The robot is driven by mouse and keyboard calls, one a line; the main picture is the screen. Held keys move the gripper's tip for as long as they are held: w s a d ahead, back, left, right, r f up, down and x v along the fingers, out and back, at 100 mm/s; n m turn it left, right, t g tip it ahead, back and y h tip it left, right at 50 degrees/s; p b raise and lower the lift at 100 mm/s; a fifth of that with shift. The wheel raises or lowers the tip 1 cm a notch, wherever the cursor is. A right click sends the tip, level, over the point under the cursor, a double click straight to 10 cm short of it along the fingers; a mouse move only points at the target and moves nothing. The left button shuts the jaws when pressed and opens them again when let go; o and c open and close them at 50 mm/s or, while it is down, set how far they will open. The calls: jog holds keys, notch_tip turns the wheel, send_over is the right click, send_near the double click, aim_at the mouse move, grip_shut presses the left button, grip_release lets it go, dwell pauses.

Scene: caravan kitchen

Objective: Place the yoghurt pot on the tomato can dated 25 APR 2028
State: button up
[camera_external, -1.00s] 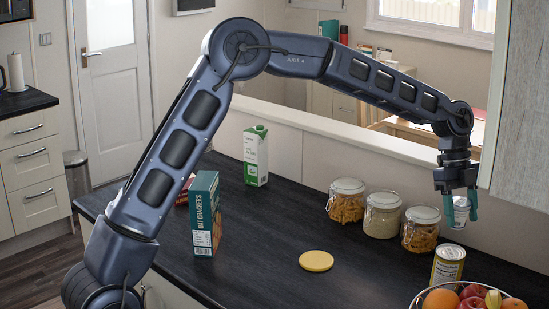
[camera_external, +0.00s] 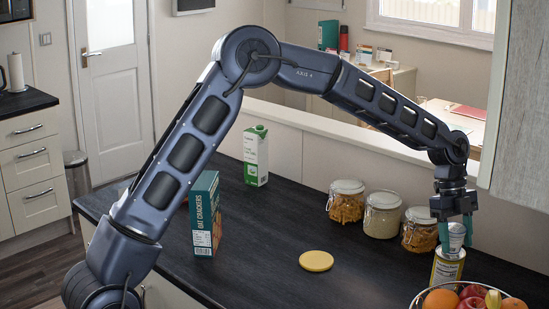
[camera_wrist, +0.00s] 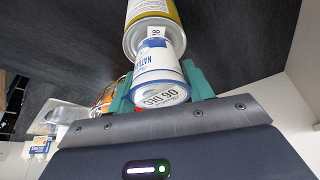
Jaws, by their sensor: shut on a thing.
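The yoghurt pot (camera_external: 457,237) is a small white pot with blue print. My gripper (camera_external: 456,242) is shut on its sides with teal fingers, and the pot looks upright. In the wrist view the pot (camera_wrist: 160,62) shows a pale end stamped "06 DEC" towards the camera. A yellow and white tomato can (camera_external: 447,268) stands on the worktop directly below the pot. The can also shows in the wrist view (camera_wrist: 148,12), just beyond the pot. The pot's base is at the can's top; I cannot tell if they touch. The can's date is not readable.
A fruit bowl (camera_external: 418,302) stands close in front of the can. Several lidded glass jars (camera_external: 381,222) stand behind it to the left. A yellow disc (camera_external: 316,261), a cracker box (camera_external: 204,215) and a carton (camera_external: 256,157) are further left.

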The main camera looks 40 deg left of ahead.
jog(key=o, duration=1)
jog(key=v, duration=1.2)
jog(key=s+a+r+n+t+y, duration=0.2)
jog(key=s+a+r+n, duration=0.3)
jog(key=s+a+r, duration=0.3)
jog(key=s+a+r+n+t+y, duration=0.25)
jog(key=s+a+n, duration=0.95)
jog(key=s+a, duration=1.1)
jog(key=s+a+f+n, duration=0.1)
jog(key=s+f+n, duration=0.1)
jog(key=s, duration=0.3)
jog(key=s+a+f+n+t, duration=0.1)
jog(key=s+a+n, duration=0.1)
jog(key=s, duration=0.2)
jog(key=s+a+f+n+t, duration=0.1)
jog(key=s+a+f+n, duration=0.1)
jog(key=s, duration=0.3)
jog(key=shift+s+f+h, duration=0.25)
jog(key=shift+s+f, duration=0.05)
